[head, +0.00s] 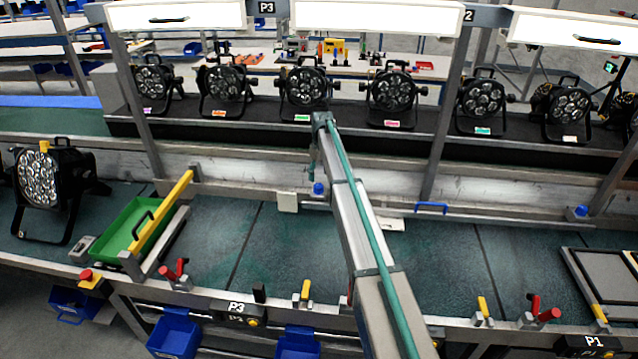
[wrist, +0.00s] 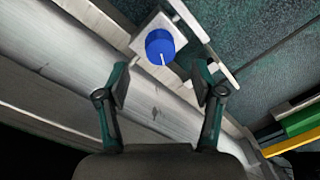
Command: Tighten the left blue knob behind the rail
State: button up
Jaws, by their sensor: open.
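The left blue knob (head: 319,189) sits behind the rail at the back of the work surface, close below the end of my arm. In the wrist view the blue knob (wrist: 160,46) is on a pale square plate (wrist: 146,38), with a white line across its face and side. My gripper (wrist: 162,80) is open and empty. Its two fingers are spread either side of the knob's line, with the knob ahead of the fingertips and apart from them. In the head view my gripper (head: 312,166) is small and partly hidden by my arm. A second blue knob (head: 581,211) is at the far right.
A metal rail (wrist: 195,40) runs beside the knob. A green tray (head: 135,226) with a yellow bar (head: 172,207) stands at the left. A blue handle (head: 431,208) is right of my arm. Par cans (head: 306,88) line the shelf behind. The green work surface (head: 225,240) has free room.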

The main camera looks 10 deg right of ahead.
aim_at(319, 185)
jog(key=shift+a+f+p, duration=0.1)
jog(key=shift+f+p, duration=0.75)
jog(key=shift+f, duration=2)
jog(key=c, duration=1.1)
